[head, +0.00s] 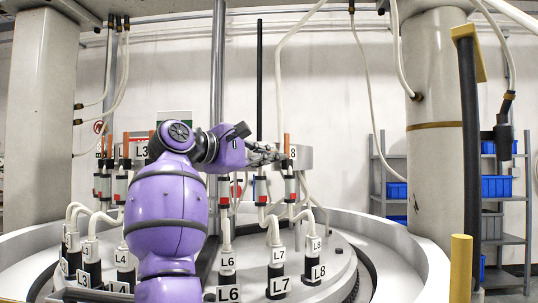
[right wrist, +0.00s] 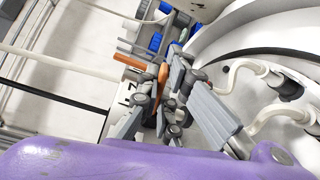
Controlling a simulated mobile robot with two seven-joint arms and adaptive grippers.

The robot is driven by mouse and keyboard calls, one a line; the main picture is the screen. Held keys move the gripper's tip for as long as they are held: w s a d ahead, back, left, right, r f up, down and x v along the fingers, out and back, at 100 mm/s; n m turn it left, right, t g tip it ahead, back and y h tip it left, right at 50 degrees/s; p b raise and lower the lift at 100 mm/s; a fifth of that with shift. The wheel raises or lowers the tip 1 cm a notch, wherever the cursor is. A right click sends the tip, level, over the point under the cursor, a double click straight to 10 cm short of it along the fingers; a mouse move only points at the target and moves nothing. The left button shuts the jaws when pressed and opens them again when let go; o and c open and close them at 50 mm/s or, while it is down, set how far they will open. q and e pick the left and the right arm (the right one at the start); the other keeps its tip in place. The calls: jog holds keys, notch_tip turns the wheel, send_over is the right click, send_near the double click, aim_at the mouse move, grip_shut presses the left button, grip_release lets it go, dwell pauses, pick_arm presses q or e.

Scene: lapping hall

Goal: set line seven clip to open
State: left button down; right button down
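My right gripper (head: 265,153) is at the far end of my purple arm, at the row of line fittings, just left of a plate marked 8 (head: 292,151). In the right wrist view its grey fingers (right wrist: 168,78) reach to an orange part (right wrist: 147,66) beside a white label plate (right wrist: 122,94) that seems to read L7. The fingertips lie close around or against the orange part; whether they grip it is unclear. In the head view the line seven clip is mostly hidden behind my gripper; a red and blue fitting (head: 262,190) shows below. My left gripper is not in view.
White hoses drop to black-and-white connectors, including one marked L7 (head: 277,256) and one marked L8 (head: 314,245). An upright orange piece (head: 287,143) stands beside the 8 plate. A black post (head: 468,150) and a yellow post (head: 460,268) stand at right.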

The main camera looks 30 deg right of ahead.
jog(key=shift+r+n+p, duration=0.5)
jog(key=shift+r, duration=0.15)
jog(key=shift+w+r+n+g+y+p, duration=0.15)
jog(key=shift+r+n+y+p, duration=0.15)
jog(key=shift+n, duration=0.3)
jog(key=shift+w+r+n+g+y+p, duration=0.1)
jog(key=shift+w+r+n+g+p, duration=0.1)
jog(key=shift+n+p, duration=0.3)
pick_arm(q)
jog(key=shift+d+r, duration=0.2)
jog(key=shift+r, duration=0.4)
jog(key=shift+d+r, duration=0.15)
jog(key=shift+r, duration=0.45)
pick_arm(e)
jog(key=shift+w+r+n+g, duration=0.15)
jog(key=shift+w+n+g, duration=0.15)
jog(key=shift+n, duration=0.7)
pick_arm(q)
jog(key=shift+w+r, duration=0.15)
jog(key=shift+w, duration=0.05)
